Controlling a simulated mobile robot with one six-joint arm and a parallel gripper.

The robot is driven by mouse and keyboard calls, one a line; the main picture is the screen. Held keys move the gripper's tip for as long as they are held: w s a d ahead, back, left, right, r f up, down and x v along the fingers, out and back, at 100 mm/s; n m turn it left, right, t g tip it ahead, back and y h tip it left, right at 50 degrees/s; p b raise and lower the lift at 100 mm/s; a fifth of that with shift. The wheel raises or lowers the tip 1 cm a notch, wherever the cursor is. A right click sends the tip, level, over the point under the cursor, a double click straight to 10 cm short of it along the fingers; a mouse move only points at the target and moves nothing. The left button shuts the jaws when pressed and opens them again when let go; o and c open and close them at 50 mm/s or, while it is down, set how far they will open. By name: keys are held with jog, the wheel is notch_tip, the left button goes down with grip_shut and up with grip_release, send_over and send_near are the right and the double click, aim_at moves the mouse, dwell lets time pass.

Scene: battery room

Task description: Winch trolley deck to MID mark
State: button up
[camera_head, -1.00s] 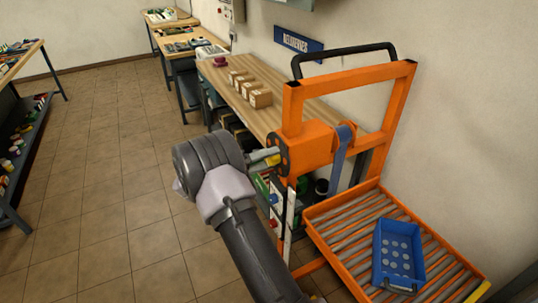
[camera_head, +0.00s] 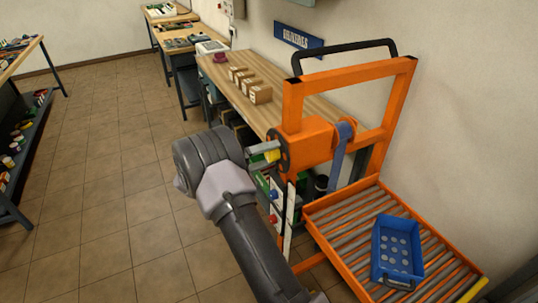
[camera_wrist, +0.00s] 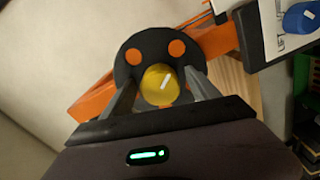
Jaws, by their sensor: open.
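The orange trolley (camera_head: 293,107) stands at the right in the head view, with a roller deck (camera_head: 340,222) low in its frame. A dark round winch hub with orange dots (camera_wrist: 130,62) is on its side. A yellow crank knob (camera_wrist: 158,84) sticks out towards me. My gripper (camera_wrist: 160,92) is open, one finger on each side of the knob; whether either touches it I cannot tell. In the head view the knob (camera_head: 272,156) is partly hidden by the fingers. A pale upright strip (camera_head: 289,222) runs down the trolley's near post; its marks are too small to read.
A blue crate (camera_head: 398,252) sits on the rollers. A panel with a blue knob (camera_wrist: 300,18) is at the wrist view's upper right. A workbench (camera_head: 225,75) with several small boxes stands behind the trolley. The wall is close on the right; the tiled floor (camera_head: 110,190) is clear at left.

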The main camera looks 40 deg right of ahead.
jog(key=p+v, duration=0.3)
jog(key=v, duration=1.4)
jog(key=shift+a, duration=0.2)
